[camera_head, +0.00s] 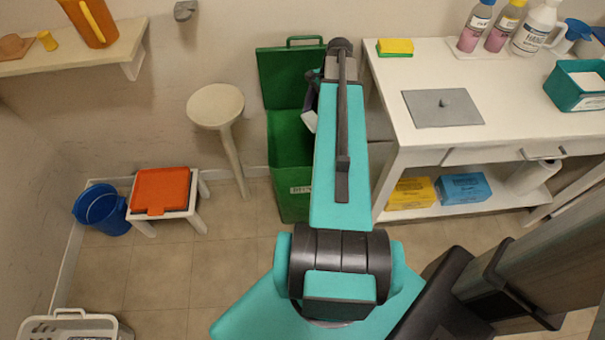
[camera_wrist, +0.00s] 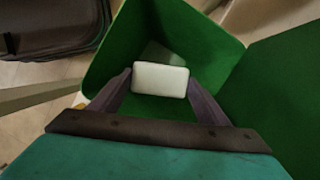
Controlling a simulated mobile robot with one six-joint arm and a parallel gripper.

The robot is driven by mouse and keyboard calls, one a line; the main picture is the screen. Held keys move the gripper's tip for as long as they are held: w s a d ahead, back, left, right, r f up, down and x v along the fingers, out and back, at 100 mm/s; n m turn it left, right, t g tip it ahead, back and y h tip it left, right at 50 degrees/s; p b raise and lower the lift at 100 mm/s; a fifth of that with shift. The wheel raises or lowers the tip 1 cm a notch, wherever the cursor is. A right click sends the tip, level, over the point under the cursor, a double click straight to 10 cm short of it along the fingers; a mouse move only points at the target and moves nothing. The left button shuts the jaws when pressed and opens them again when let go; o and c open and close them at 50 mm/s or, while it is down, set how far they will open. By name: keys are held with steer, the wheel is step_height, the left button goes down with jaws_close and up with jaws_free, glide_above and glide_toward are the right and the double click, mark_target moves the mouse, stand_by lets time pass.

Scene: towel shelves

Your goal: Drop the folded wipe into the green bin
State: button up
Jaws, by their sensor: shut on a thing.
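The green bin (camera_head: 290,175) stands on the floor against the back wall with its lid (camera_head: 283,78) up. My arm reaches over it in the head view and covers its right side. In the wrist view the bin (camera_wrist: 210,40) lies below my gripper (camera_wrist: 160,84), and I look down into its open inside. My gripper is shut on the folded wipe (camera_wrist: 160,78), a white rounded block held between the two fingers over the bin opening. In the head view a small white part of the wipe (camera_head: 309,118) shows left of my arm; the gripper there is mostly hidden.
A white table (camera_head: 400,75) stands right of the bin, with a yellow sponge (camera_head: 395,46), bottles and a grey plate. A round stool (camera_head: 215,105) stands left of the bin. A blue bucket (camera_head: 100,208) and a low stand with an orange item (camera_head: 162,188) are further left.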

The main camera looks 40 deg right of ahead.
steer(key=shift+f, duration=0.1)
steer(key=shift+f+b, duration=2.9)
steer(key=o, duration=1.1)
steer(key=p+v, duration=0.1)
steer(key=v, duration=0.6)
steer(key=shift+r, duration=0.25)
